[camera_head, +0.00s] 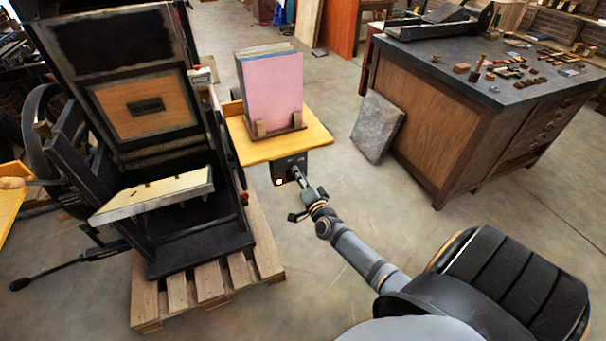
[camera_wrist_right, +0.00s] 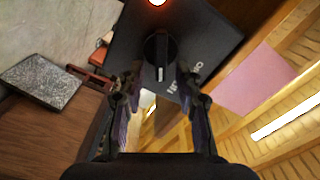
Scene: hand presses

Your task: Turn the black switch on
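A black switch box (camera_head: 284,170) is mounted under the front edge of the small yellow shelf. In the right wrist view the same box fills the top middle, with a black rotary knob (camera_wrist_right: 157,48) that has a white mark pointing down in the picture. White lettering shows on the box right of the knob; I cannot read it fully. A glowing red light sits at the top edge of that view. My right gripper (camera_wrist_right: 154,82) is open, its fingers apart on either side of the knob's line; I cannot tell whether they touch it. My left gripper is not in view.
The yellow shelf (camera_head: 252,153) carries upright pink and blue boards (camera_head: 273,90). A large black hand press (camera_head: 200,225) stands on a wooden pallet (camera_head: 207,290) at left. A wooden cabinet (camera_head: 430,125) and leaning grey slab (camera_head: 377,126) stand at right. Floor between is clear.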

